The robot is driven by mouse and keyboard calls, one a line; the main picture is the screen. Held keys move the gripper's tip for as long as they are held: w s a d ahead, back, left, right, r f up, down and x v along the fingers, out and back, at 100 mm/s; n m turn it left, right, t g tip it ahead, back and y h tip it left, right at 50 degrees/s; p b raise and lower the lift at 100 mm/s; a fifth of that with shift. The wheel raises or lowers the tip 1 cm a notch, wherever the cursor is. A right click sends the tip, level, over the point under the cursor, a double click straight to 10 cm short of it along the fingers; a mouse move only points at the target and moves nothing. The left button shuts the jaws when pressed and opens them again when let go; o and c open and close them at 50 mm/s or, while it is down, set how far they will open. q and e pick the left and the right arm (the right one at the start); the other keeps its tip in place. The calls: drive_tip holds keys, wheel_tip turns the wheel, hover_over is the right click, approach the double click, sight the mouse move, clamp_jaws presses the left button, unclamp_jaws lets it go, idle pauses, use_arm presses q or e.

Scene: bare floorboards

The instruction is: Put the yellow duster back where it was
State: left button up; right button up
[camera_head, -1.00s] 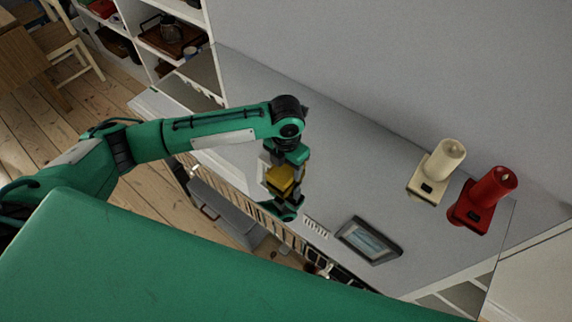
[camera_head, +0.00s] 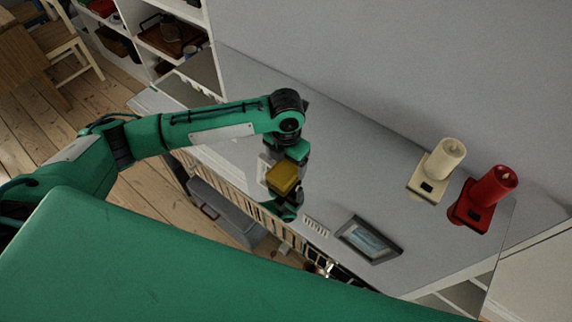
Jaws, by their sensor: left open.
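The yellow duster (camera_head: 284,178) is a small yellow block over the grey top of the long low cabinet (camera_head: 340,135), near its front edge. My left gripper (camera_head: 291,180) reaches in from the left and is open, with its green and black fingers above and below the duster in the picture. I cannot tell whether the duster rests on the cabinet top or touches a finger. My right gripper is out of view.
A cream candle (camera_head: 438,170) and a red candle (camera_head: 486,198) stand in holders at the right. A framed picture (camera_head: 368,240) lies near the front edge. White shelves (camera_head: 210,30) stand at the back left. The cabinet top behind my gripper is clear.

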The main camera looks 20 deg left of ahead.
sight(286, 167)
use_arm(q)
wheel_tip(286, 167, up, 10)
drive_tip(key=shift+b, duration=0.45)
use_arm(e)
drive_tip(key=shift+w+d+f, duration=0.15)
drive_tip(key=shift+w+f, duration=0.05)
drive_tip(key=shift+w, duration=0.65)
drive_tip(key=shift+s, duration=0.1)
